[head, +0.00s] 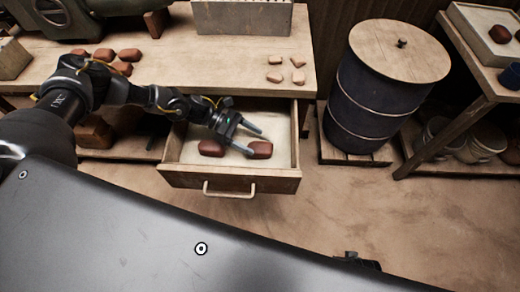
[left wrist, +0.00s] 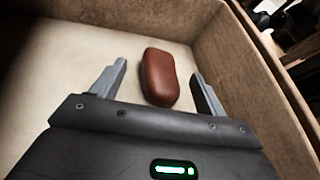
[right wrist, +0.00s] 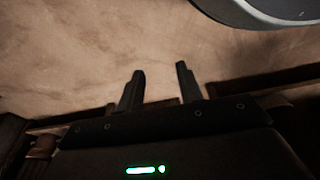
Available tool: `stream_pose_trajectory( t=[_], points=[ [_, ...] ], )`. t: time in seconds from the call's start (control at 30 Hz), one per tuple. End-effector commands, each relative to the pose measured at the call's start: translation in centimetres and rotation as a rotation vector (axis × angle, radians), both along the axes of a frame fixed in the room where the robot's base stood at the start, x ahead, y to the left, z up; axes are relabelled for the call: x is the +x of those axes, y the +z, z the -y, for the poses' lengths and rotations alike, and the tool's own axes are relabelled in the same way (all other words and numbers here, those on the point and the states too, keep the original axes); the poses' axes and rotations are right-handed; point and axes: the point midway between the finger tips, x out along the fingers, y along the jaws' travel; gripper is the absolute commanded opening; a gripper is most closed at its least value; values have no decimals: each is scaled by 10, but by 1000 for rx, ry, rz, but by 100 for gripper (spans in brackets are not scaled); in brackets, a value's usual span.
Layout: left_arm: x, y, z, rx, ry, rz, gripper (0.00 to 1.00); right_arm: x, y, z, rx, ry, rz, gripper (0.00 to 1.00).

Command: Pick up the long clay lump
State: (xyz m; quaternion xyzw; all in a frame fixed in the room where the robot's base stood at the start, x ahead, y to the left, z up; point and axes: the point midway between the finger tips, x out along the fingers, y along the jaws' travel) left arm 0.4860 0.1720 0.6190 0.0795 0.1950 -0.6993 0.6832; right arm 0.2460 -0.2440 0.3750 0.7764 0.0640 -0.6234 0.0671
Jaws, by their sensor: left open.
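An elongated red-brown clay lump (left wrist: 159,77) lies in the open drawer, between and slightly beyond my left fingertips in the left wrist view. It appears to be the right-hand lump (head: 261,150) of two in the head view. A second lump (head: 211,148) lies to its left, under my left wrist; the head view does not settle which is longer. My left gripper (head: 255,141) is open and reaches down into the drawer, with no visible contact. My right gripper (right wrist: 161,85) has its fingers apart and empty, over the brown floor.
The wooden drawer (head: 230,178) is pulled out from the workbench (head: 225,78), its walls close around my left gripper. Several clay pieces lie on the bench. A dark blue drum (head: 365,105) with a wooden lid stands to the right, beside a shelf. The floor ahead of the drawer is clear.

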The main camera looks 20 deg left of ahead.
Motion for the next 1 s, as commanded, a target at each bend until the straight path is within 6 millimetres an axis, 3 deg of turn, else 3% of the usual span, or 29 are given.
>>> stream_pose_trajectory(
  t=[0.17, 0.43, 0.73, 1.0],
  points=[
    [-1, -4, 9, -1, -1, 1, 74, -1, -2, 0, -1, 1, 0, 36],
    [-4, -20, 42, 0, 0, 1, 74, -7, -12, 2, -3, 1, -10, 36],
    [-4, -22, 47, 0, 1, 2, 74, -7, -13, 2, -3, 2, -9, 36],
    [-4, -22, 47, 0, 1, 2, 41, -6, -12, 2, -4, 1, -6, 36]
  ],
)
